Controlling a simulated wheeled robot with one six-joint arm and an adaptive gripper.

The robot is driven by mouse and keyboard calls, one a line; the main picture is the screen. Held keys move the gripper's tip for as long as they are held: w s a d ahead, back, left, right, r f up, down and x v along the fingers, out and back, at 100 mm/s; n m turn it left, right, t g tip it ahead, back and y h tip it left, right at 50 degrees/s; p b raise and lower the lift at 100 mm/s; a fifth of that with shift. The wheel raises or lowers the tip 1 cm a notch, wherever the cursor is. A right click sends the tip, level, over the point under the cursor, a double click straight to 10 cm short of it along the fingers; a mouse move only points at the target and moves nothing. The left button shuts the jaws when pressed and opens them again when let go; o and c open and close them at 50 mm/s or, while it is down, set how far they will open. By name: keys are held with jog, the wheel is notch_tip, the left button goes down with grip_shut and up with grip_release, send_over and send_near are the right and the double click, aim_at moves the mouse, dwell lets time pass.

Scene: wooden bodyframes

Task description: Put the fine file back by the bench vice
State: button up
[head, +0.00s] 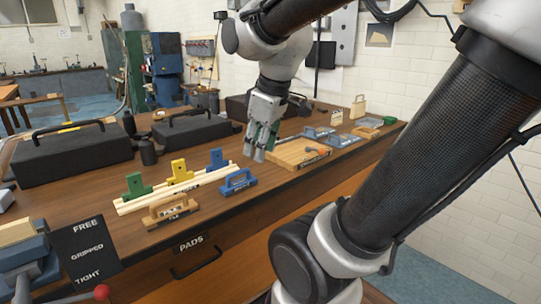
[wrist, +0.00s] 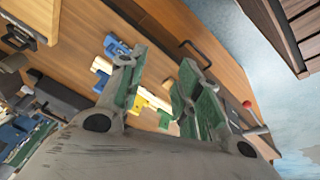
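My gripper (head: 258,154) hangs above the bench, at the left end of a wooden tray. In the wrist view my gripper (wrist: 160,75) has its green-padded fingers apart with nothing held between them. I cannot pick out the fine file for sure. The bench vice appears to be the blue body (head: 22,262) at the lower left, partly cut off, with a red-knobbed handle (head: 101,292).
Pale wooden strips (head: 150,198) lie by green, yellow and blue stops (head: 179,170). The wooden tray (head: 287,157) holds an orange-handled item (head: 318,151). Black toolboxes (head: 72,153) stand behind. A black board (head: 87,253) reads FREE, GRIPPED, TIGHT. Blue pieces (head: 318,132) lie further right.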

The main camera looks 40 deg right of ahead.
jog(key=s+m, duration=0.5)
jog(key=shift+s+a+f, duration=0.2)
jog(key=shift+a+f, duration=0.15)
jog(key=shift+f, duration=0.05)
